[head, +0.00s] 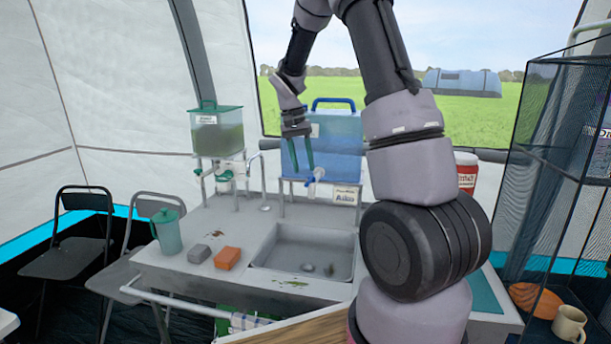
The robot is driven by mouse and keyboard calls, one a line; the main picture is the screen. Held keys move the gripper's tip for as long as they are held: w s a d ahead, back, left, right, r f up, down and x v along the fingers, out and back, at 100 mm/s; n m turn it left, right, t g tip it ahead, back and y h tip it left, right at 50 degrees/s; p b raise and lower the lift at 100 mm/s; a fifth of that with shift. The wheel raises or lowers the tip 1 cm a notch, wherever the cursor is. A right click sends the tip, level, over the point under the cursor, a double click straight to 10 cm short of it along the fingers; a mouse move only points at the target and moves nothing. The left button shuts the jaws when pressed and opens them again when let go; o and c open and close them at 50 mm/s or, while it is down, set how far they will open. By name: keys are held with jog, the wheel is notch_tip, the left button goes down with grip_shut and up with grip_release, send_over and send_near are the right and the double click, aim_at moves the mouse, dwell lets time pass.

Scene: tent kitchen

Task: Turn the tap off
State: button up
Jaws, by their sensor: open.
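A white tap with a blue handle (316,176) sits at the lower front of the blue water container (340,135) behind the sink. Another small tap (208,172) is on the green-tinted container (216,133) to the left. A bent metal spout (257,165) stands between them. My gripper (303,168) points down with its two green fingers apart and empty. In the picture it is just left of and above the blue-handled tap; whether it touches the tap cannot be told. Which way the handles are turned is too small to tell.
The grey counter holds a sink basin (303,258), an orange sponge (227,258), a grey block (199,253) and a teal jug (167,232). A mesh shelf (560,150) is at right, and folding chairs (75,235) at left.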

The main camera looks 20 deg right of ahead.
notch_tip(320, 180, up, 6)
jog(key=a, duration=0.1)
jog(key=shift+w, duration=0.3)
jog(key=shift+r, duration=0.15)
jog(key=s+a+r+n+t+y, duration=0.15)
jog(key=s+r+t, duration=0.25)
jog(key=s+r, duration=0.7)
jog(key=s+a+r+n+t+y, duration=0.1)
jog(key=s+a+t+y, duration=0.1)
jog(key=s, duration=1.3)
jog(key=shift+a+t, duration=0.55)
jog(key=shift+t, duration=0.65)
